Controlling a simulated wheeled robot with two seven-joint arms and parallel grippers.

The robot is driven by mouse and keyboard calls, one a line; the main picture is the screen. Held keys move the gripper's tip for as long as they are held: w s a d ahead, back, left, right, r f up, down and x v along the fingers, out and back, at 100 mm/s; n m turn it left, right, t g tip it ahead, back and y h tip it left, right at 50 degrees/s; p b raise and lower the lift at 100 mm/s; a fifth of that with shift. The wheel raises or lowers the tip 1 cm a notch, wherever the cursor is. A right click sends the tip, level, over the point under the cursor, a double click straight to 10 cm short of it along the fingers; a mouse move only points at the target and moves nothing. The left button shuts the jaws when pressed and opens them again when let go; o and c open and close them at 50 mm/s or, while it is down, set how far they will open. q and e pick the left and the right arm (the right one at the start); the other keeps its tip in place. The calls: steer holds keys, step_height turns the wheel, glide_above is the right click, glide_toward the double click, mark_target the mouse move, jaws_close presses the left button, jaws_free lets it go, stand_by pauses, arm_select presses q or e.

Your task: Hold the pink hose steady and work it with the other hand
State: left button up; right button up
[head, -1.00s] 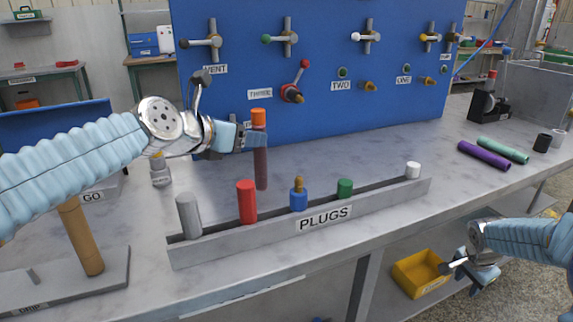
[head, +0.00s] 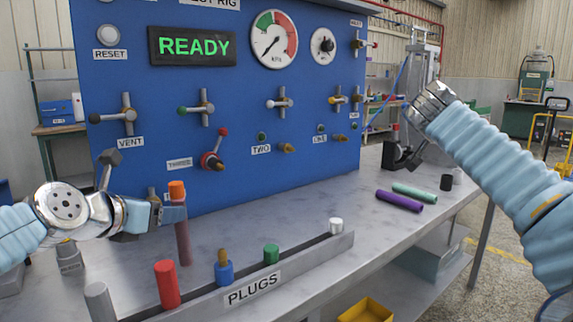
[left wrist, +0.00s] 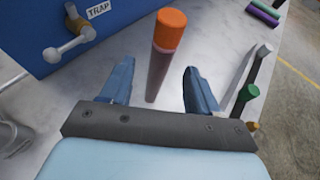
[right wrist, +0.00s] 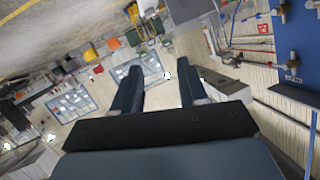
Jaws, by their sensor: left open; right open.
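A mauve-pink hose (head: 183,243) with an orange top (head: 177,190) stands upright behind the plug rack. My left gripper (head: 165,212) is beside its upper part. In the left wrist view, the open left gripper (left wrist: 158,72) has the hose (left wrist: 158,75) showing between its two fingers, with a gap on each side. My right arm is raised on the right in the head view, and its fingers are hard to make out there. In the right wrist view, my right gripper (right wrist: 160,85) is open and empty, far from the hose.
A blue panel (head: 330,150) with valves and a READY display (head: 193,46) stands behind. The plug rack (head: 310,262) holds several plugs in front. Purple (head: 399,201) and green (head: 414,192) tubes lie at right on the bench. A yellow bin (head: 365,312) is below.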

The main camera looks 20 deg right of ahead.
mark_target(182, 232)
steer(key=w+a+f+n+t+y, duration=0.1)
steer(key=w+a+n+t+y, duration=0.2)
steer(key=a, duration=0.5)
steer(key=w+a+f+n+y, duration=0.1)
steer(key=w+a+n+y, duration=0.3)
steer(key=a, duration=0.5)
arm_select(q)
steer(key=x, duration=0.7)
steer(key=shift+w+d, duration=0.15)
steer(key=shift+d, duration=0.05)
arm_select(e)
steer(key=s+a+f+n+g+y, duration=0.1)
steer(key=a+n+y, duration=0.7)
steer(key=a, duration=2.6)
steer(key=f+n, duration=0.1)
steer(key=n, duration=0.2)
steer(key=shift+a+y, duration=0.2)
steer(key=shift+y, duration=0.1)
steer(key=shift+s, duration=0.1)
